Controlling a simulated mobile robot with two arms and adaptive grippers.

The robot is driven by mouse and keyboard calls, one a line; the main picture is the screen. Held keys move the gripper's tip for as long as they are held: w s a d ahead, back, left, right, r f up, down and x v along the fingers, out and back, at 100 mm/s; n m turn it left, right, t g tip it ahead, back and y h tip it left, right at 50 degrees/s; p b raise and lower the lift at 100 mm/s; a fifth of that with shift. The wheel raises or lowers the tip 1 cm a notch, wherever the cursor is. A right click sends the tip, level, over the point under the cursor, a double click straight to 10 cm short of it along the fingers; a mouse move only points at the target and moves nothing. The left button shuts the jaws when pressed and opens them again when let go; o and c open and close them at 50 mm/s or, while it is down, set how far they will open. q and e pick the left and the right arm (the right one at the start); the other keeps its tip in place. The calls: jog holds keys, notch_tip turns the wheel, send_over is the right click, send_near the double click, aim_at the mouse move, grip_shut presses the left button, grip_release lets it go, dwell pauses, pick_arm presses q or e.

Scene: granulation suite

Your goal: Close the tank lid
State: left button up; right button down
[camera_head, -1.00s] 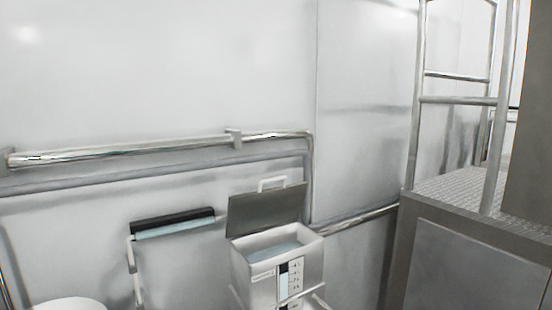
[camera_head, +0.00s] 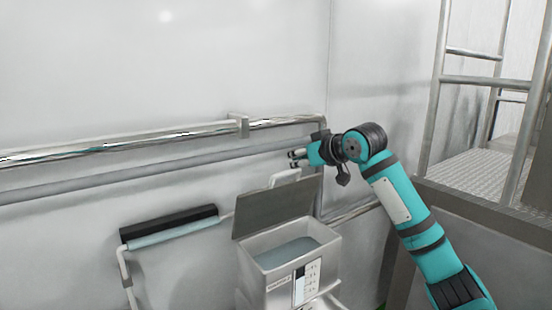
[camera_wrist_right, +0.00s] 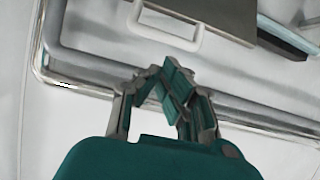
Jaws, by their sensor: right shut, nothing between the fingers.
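The tank (camera_head: 277,270) is a pale box with liquid inside and a level scale on its front, low in the middle of the head view. Its grey lid (camera_head: 275,208) stands open, tilted up at the back edge. A white handle (camera_head: 284,178) sits at the lid's top; in the right wrist view the handle (camera_wrist_right: 168,30) and lid (camera_wrist_right: 215,12) are at the top. My right gripper (camera_head: 294,159) is shut and empty, just above and behind the handle, apart from it. It also shows in the wrist view (camera_wrist_right: 172,75). My left gripper is not in view.
Metal rails (camera_head: 150,137) run along the white wall behind the tank. A metal platform (camera_head: 480,172) with railings is at the right.

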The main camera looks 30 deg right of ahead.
jog(key=w+p, duration=0.1)
jog(key=w, duration=0.1)
jog(key=w+p, duration=0.3)
jog(key=w, duration=0.1)
jog(key=shift+w+r, duration=0.2)
jog(key=shift+r, duration=0.2)
notch_tip(320, 180, down, 2)
jog(key=p, duration=0.3)
jog(key=shift+d+f, duration=0.15)
jog(key=shift+f, duration=0.1)
jog(key=shift+s+d+f+t, duration=0.1)
jog(key=shift+s+f+t, duration=0.2)
jog(key=shift+s, duration=0.3)
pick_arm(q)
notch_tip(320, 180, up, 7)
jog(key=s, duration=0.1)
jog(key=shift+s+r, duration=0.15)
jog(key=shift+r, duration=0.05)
pick_arm(e)
jog(key=shift+f, duration=0.1)
